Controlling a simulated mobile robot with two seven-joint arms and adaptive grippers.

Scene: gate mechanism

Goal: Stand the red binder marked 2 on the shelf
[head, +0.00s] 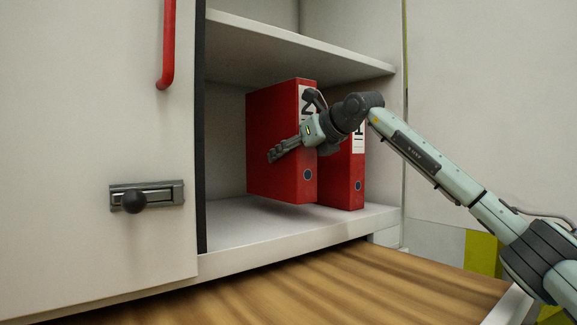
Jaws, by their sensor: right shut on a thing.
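The red binder marked 2 (269,140) is upright inside the cabinet, over the shelf (235,225), with its labelled spine facing out to the right. My right gripper (290,151) is shut on it, with a finger lying across the binder's side near the spine. The other finger is hidden. The binder's lower edge looks slightly above the shelf, with a shadow under it, but I cannot tell the gap exactly. A second red binder marked 1 (342,190) stands upright on the shelf just to its right, partly hidden by my gripper. My left gripper is not in view.
An upper shelf board (290,48) runs above the binders. A pale door panel (80,110) with a red handle (167,45) and a dark latch with a knob (134,200) covers the left. A wood-grained surface (370,285) lies below in front. Shelf room is free left of the binders.

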